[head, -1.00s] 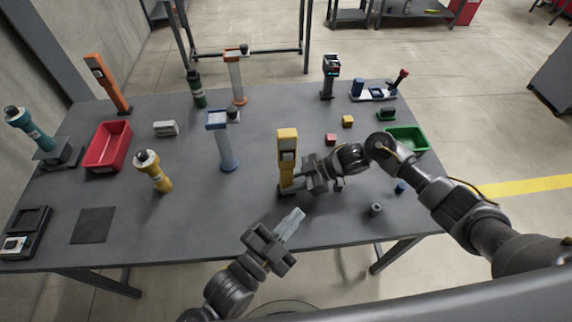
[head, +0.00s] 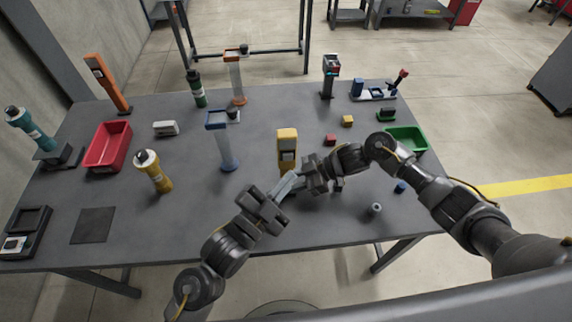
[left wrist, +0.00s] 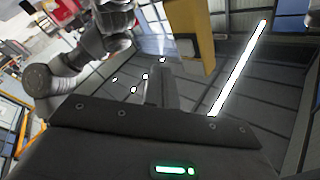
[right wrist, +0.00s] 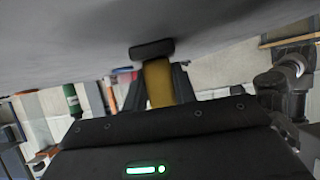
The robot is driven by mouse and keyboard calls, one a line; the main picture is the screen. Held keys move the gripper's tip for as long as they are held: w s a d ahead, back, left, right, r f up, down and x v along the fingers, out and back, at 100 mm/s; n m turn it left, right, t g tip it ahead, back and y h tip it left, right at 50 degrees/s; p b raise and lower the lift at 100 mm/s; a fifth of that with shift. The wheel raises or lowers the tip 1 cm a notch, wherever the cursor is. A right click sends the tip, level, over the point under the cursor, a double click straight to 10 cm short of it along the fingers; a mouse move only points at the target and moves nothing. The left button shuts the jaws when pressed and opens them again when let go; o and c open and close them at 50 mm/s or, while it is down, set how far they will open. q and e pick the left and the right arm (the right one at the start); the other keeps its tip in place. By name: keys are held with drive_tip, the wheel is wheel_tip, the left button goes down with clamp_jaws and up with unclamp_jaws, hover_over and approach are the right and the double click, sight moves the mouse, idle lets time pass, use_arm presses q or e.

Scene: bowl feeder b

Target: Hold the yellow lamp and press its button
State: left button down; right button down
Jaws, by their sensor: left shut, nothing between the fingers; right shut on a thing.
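The yellow lamp (head: 287,138) is a tall, upright yellow block with a dark panel on its front, right of the table's middle. My right gripper (head: 308,178) is shut on its lower part from the right. In the right wrist view the yellow handle (right wrist: 157,85) is between the fingers, with a black foot close to the tabletop. My left gripper (head: 288,184) is shut and empty, its tips just in front of the lamp's lower part. In the left wrist view the lamp (left wrist: 190,35) is beyond the fingertips; contact and the button cannot be made out.
A yellow-bodied torch (head: 155,172) and a blue-topped pillar (head: 224,145) stand to the left. A red tray (head: 97,165) is farther left, a green tray (head: 418,140) at right. Small blocks and a grey cylinder (head: 375,209) lie around my right arm. The front middle is clear.

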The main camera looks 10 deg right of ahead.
use_arm(q)
drive_tip(key=shift+w, duration=1.15)
drive_tip(key=shift+w, duration=0.15)
idle(1.1)
drive_tip(key=shift+w, duration=0.3)
drive_tip(key=shift+w, duration=0.3)
idle(0.6)
drive_tip(key=shift+s, duration=0.8)
drive_tip(key=shift+s, duration=3)
